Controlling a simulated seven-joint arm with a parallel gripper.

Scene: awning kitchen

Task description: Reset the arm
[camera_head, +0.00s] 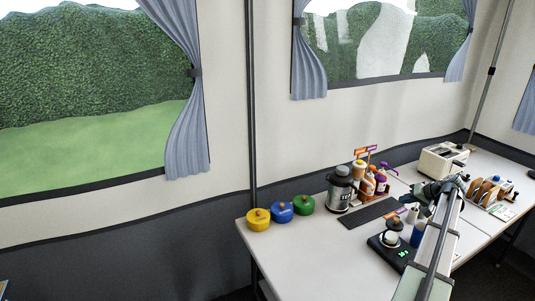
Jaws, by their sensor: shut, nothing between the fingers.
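My arm (437,245) reaches up from the lower right over the white table (300,262). My gripper (428,190) is at its far end, small and dark, above the right part of the table. It is shut and holds nothing that I can see. The fingertips are hard to make out at this size, and the arm hides part of the table behind it.
Yellow (258,219), blue (280,212) and green (304,204) lidded pots stand at the table's left. The front left is clear.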

